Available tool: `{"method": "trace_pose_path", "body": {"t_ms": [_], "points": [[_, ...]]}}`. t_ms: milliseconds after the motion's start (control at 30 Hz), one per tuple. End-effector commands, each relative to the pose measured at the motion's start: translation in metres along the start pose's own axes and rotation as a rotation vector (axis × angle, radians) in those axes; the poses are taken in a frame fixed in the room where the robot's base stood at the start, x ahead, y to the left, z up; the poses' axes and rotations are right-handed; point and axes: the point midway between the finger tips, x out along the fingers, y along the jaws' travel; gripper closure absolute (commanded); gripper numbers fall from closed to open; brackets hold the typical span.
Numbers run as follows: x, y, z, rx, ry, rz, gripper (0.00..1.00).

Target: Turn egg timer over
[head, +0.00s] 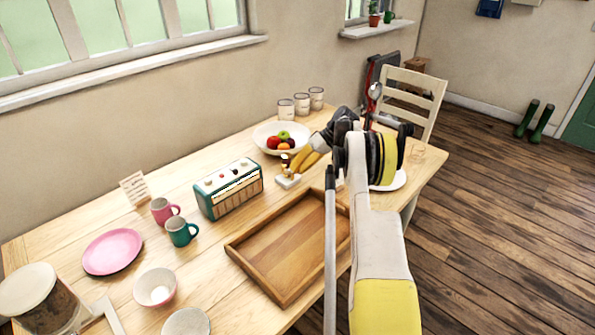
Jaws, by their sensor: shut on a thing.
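My gripper (301,163) reaches down to the left over the table, its yellow fingers beyond the far edge of the wooden tray. It is shut on a small pale and brass-coloured thing, which I take to be the egg timer (288,181). The timer is between the fruit bowl and the tray, close to the table top. It is too small here to tell its exact tilt, or whether it touches the table. The fingers partly hide it.
A teal radio (229,190) stands left of the timer, a fruit bowl (262,142) behind it. The wooden tray (262,268) is in front. Pink (163,210) and teal (181,232) mugs and a pink plate (112,252) are left. A white plate (396,182) is partly behind my arm.

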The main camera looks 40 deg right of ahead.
Motion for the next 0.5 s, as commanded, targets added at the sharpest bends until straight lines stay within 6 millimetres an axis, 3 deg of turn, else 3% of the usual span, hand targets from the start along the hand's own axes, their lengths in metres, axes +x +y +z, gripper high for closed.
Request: {"method": "trace_pose_path", "body": {"t_ms": [500], "points": [[0.0011,0.0009,0.0004,0.031,-0.002,-0.074,1.0]]}}
